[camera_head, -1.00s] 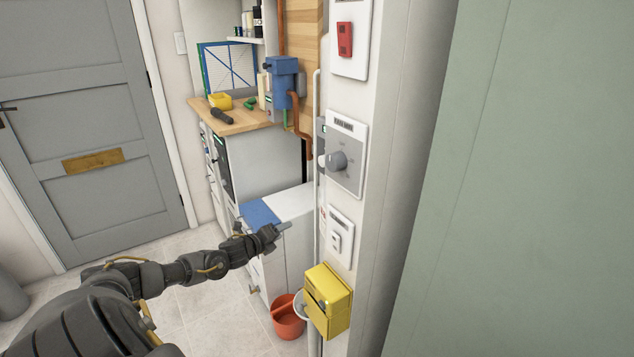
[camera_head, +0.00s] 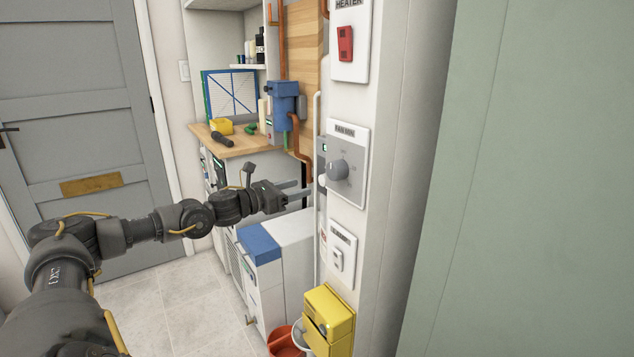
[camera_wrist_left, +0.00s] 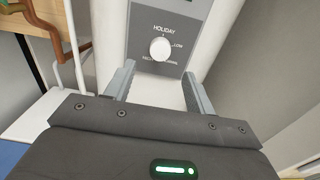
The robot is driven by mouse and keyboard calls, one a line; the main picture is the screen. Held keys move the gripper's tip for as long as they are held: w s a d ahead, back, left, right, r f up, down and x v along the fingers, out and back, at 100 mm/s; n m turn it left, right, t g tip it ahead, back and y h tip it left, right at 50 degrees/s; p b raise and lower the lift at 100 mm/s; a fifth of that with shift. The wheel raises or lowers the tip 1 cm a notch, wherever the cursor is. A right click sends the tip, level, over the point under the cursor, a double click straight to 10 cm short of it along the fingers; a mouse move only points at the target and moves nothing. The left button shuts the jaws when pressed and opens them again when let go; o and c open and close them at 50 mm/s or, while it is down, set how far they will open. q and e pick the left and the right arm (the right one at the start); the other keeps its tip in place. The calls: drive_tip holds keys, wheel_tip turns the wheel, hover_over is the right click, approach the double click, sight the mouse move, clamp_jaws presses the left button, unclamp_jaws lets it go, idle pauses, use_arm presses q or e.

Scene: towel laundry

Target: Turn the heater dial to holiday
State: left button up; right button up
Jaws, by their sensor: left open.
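The heater dial (camera_head: 339,169) is a round grey knob on a grey and white plate on the wall pillar. In the left wrist view the dial (camera_wrist_left: 160,49) looks pale, with HOLIDAY printed above it, LOW to its right and smaller words below. I cannot tell clearly where its pointer stands. My left gripper (camera_head: 309,188) is open and empty, pointing at the pillar just left of and slightly below the dial in the head view. In the wrist view its fingers (camera_wrist_left: 158,75) lie apart on either side below the dial, not touching it. My right gripper is not in view.
A plate with a red switch (camera_head: 345,43), labelled HEATER, is above the dial. A small white switch plate (camera_head: 341,257) and a yellow box (camera_head: 328,320) are below. Pipes (camera_head: 318,150) run along the pillar's left side. A green panel (camera_head: 530,180) fills the right.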

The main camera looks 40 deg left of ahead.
sight(321, 181)
use_arm(q)
drive_tip(key=p+x, duration=0.1)
drive_tip(key=x, duration=0.6)
drive_tip(key=shift+w, duration=0.25)
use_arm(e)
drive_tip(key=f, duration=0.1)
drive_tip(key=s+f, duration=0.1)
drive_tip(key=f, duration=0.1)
use_arm(q)
drive_tip(key=shift+c, duration=0.2)
drive_tip(key=c, duration=0.9)
